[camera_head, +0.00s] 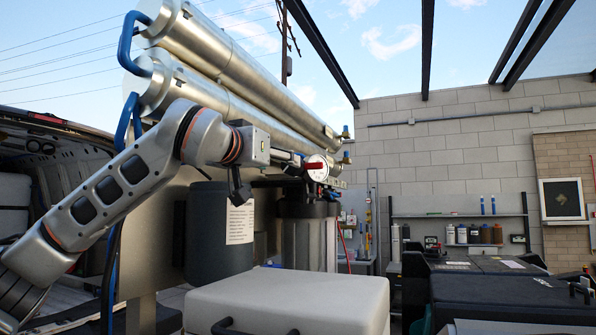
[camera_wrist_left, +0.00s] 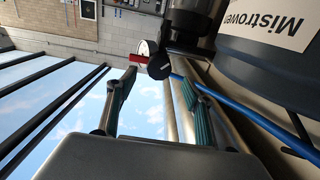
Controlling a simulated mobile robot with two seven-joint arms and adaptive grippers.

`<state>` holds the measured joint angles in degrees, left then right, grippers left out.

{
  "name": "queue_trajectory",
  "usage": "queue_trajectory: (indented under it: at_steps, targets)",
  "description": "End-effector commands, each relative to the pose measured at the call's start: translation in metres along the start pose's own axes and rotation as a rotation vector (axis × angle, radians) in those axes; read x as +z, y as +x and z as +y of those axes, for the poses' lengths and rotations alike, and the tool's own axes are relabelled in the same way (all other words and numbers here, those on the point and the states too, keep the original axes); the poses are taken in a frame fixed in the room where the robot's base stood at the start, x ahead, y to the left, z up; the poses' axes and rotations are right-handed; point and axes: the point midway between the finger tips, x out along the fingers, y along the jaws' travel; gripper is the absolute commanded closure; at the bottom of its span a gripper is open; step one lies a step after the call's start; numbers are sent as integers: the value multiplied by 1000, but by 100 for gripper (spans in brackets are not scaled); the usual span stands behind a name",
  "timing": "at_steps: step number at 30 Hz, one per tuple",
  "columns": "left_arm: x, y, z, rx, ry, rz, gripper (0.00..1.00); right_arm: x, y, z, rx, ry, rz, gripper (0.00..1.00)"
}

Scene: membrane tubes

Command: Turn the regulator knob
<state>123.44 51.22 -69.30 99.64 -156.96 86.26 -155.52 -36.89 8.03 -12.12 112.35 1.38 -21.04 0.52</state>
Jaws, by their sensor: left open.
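A white round gauge (camera_head: 316,167) with a red part on its face sits at the right of the silver tubes in the head view. The gauge (camera_wrist_left: 147,47) also shows in the left wrist view, with a red bar (camera_wrist_left: 139,58) beside it. A black round knob (camera_wrist_left: 160,66), seemingly the regulator knob, is just in front of the gauge there. My left gripper (camera_head: 293,159) is close to the gauge, on its left. In the wrist view its open fingers (camera_wrist_left: 157,82) lie either side of the line to the knob, with nothing between them. Contact cannot be told. My right gripper is not in view.
Large silver membrane tubes (camera_head: 240,75) run above my left arm. A dark tank (camera_head: 205,235) with a paper label stands below my wrist. A blue hose (camera_wrist_left: 245,112) passes near the fingers. A white-topped box (camera_head: 300,295) stands in front; a shelf with bottles (camera_head: 465,215) is behind.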

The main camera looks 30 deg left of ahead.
Motion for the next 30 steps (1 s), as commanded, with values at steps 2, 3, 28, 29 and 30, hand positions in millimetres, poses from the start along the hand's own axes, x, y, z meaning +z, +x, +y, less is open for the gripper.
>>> queue_trajectory:
  at_steps: [2, 3, 28, 29, 30]
  targets:
    - [0, 6, 0, 0, -1, -1, 48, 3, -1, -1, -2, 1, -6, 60]
    - [0, 11, 0, -1, -1, -2, 48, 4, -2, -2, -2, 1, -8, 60]
    - [0, 76, 0, 0, 0, 0, 54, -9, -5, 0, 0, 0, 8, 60]
    - [0, 76, 0, 0, -1, 0, 61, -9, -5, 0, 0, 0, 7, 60]
    - [0, 76, 0, 0, -1, 0, 72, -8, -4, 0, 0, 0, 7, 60]
